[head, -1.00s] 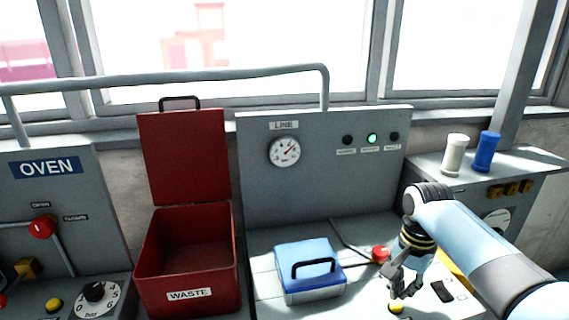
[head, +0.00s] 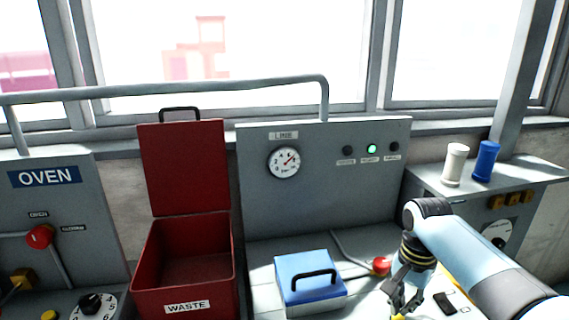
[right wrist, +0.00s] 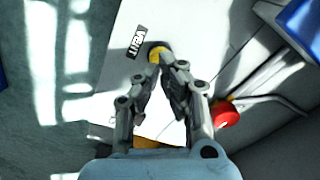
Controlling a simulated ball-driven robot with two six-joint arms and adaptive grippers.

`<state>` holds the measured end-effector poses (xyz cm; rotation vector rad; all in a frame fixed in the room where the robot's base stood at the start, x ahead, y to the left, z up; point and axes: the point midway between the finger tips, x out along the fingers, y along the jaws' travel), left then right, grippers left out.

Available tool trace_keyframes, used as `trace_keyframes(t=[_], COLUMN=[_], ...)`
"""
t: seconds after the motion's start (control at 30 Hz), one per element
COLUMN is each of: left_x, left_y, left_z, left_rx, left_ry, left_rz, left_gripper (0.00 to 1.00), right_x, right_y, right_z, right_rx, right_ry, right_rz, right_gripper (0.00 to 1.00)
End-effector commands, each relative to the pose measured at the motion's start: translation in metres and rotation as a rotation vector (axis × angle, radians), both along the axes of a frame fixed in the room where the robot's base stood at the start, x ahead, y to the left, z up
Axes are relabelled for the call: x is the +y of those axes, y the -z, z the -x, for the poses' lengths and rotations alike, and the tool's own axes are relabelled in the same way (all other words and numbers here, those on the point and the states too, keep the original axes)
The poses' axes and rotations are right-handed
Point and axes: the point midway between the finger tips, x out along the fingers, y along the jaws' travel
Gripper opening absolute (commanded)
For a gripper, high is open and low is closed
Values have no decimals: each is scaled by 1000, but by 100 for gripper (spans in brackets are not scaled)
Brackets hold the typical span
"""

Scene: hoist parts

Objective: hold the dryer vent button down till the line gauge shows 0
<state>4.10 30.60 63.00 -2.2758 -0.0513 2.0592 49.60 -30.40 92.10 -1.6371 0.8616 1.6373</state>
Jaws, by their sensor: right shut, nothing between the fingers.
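The yellow vent button (right wrist: 155,52) sits beside the black VENT label (right wrist: 137,41) on a pale panel in the right wrist view. In the head view only a bit of its yellow shows at the bottom edge, under my fingers. My right gripper (right wrist: 170,64) is shut and empty, its fingertips at the button's edge; I cannot tell whether they press it. It also shows in the head view (head: 400,304), pointing down. The round line gauge (head: 284,162) is on the upright grey panel, its needle pointing up and right, away from 0. My left gripper is out of view.
A red knob (head: 381,266) stands close beside my right gripper. A blue-lidded box (head: 310,279) and an open red waste bin (head: 186,305) are to the left. A green lamp (head: 371,149) is lit. White and blue cylinders (head: 487,161) stand at right.

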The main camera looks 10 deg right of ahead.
Motion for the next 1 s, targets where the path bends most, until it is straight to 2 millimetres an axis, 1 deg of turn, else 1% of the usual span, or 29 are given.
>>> trace_keyframes(t=[0.5,1.0], left_x=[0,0], left_y=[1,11], left_z=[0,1], left_rx=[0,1], left_ry=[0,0], left_rz=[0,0], left_gripper=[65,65], right_x=[0,0], right_y=[1,16], right_z=[0,0], right_rx=[0,1], right_ry=[0,0], right_rz=[0,0], right_gripper=[0,0])
